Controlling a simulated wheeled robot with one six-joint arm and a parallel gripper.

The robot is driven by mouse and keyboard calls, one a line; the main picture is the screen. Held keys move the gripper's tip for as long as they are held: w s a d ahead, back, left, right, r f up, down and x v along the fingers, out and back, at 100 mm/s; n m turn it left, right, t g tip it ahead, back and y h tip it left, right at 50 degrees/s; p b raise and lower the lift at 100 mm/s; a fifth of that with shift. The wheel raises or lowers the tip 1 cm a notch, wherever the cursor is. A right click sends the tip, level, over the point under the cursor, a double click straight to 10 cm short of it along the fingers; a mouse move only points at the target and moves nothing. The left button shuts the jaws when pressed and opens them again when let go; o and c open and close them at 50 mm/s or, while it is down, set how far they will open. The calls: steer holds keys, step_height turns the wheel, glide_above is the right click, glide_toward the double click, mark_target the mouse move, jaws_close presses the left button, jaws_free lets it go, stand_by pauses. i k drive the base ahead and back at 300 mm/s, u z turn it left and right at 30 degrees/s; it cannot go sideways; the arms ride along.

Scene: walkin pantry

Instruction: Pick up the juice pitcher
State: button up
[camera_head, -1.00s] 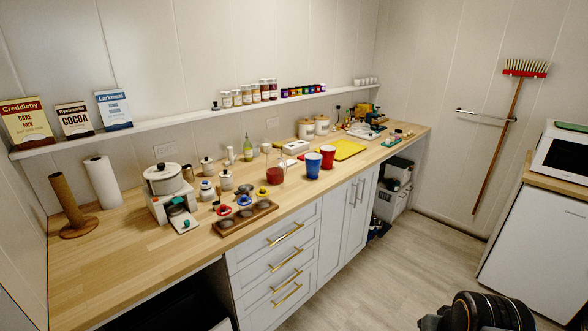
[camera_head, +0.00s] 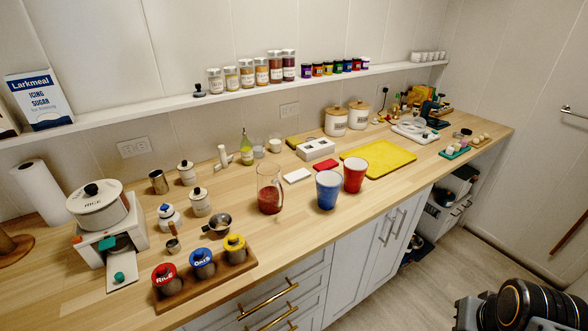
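The juice pitcher (camera_head: 269,190) is a clear glass vessel with red juice in its lower part. It stands upright on the wooden counter, left of a blue cup (camera_head: 328,190) and a red cup (camera_head: 355,174). A small gap shows between the pitcher and the blue cup. Dark rounded parts of my own arm show at the lower right, well away from the pitcher and over the floor side. The fingertips of my gripper cannot be made out in this view.
A wooden rack (camera_head: 206,278) with several lidded jars sits at the counter's front edge, left of the pitcher. A white dispenser (camera_head: 98,222) stands at left. A yellow tray (camera_head: 379,158) lies behind the cups. A shelf (camera_head: 150,112) runs above.

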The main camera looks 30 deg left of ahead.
mark_target(270, 191)
steer(key=i, duration=0.4)
steer(key=u, duration=3.1)
steer(key=i, duration=0.5)
steer(key=u, duration=0.1)
